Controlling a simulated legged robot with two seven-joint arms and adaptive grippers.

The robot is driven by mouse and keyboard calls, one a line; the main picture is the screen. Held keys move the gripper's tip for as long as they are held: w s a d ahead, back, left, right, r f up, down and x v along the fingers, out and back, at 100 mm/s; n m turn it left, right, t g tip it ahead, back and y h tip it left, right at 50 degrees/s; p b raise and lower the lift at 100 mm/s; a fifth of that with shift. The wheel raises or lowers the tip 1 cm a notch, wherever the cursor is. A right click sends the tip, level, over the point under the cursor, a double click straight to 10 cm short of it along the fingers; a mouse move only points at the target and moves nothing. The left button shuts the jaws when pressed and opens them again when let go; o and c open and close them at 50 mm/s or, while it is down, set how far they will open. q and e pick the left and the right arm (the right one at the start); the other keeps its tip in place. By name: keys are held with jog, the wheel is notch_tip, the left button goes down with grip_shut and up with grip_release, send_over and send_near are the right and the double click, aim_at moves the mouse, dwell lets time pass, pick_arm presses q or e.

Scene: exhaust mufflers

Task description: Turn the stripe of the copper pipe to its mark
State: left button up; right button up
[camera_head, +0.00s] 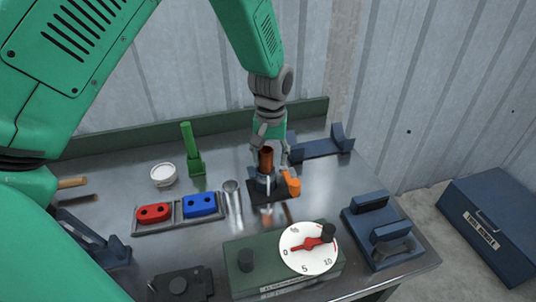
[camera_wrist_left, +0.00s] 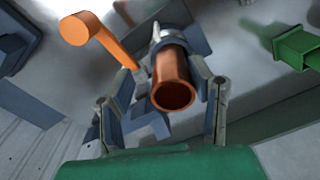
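The copper pipe (camera_head: 266,160) stands upright in a dark blue clamp holder (camera_head: 266,184) near the middle of the bench. An orange lever (camera_head: 291,184) is on the clamp's right side and also shows in the left wrist view (camera_wrist_left: 88,35). My left gripper (camera_head: 270,152) comes down from above around the pipe. In the left wrist view its fingers (camera_wrist_left: 165,85) stand on both sides of the pipe (camera_wrist_left: 173,80), with a visible gap on the left side, so it looks open. I cannot make out the stripe or its mark. My right gripper is not in view.
A dial box (camera_head: 245,258) stands in front. Blue cradles (camera_head: 382,235) sit at right and behind. A tray holds red (camera_head: 154,212) and blue (camera_head: 200,204) blocks; a metal cup (camera_head: 232,197), white bowl (camera_head: 163,174) and green post (camera_head: 193,155) are left of the pipe.

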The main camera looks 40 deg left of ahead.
pick_arm(q)
jog(key=shift+d, duration=0.15)
grip_shut()
jog(key=shift+a+f, duration=0.25)
jog(key=shift+a, duration=0.5)
jog(key=shift+a+f, duration=0.25)
jog(key=shift+a, duration=0.45)
jog(key=shift+w+d+r, duration=0.15)
jog(key=shift+d, duration=0.55)
jog(key=shift+d+r+m+p, duration=0.1)
jog(key=shift+m+p, duration=0.2)
jog(key=shift+m, duration=0.4)
jog(key=shift+a+m+p, duration=0.5)
jog(key=shift+m+p, duration=0.2)
jog(key=shift+m, duration=0.3)
jog(key=m, duration=0.1)
jog(key=m+p, duration=0.1)
jog(key=shift+d+m, duration=0.3)
jog(key=shift+a+m+p, duration=0.1)
jog(key=shift+m+p, duration=0.35)
jog(key=shift+m, duration=0.05)
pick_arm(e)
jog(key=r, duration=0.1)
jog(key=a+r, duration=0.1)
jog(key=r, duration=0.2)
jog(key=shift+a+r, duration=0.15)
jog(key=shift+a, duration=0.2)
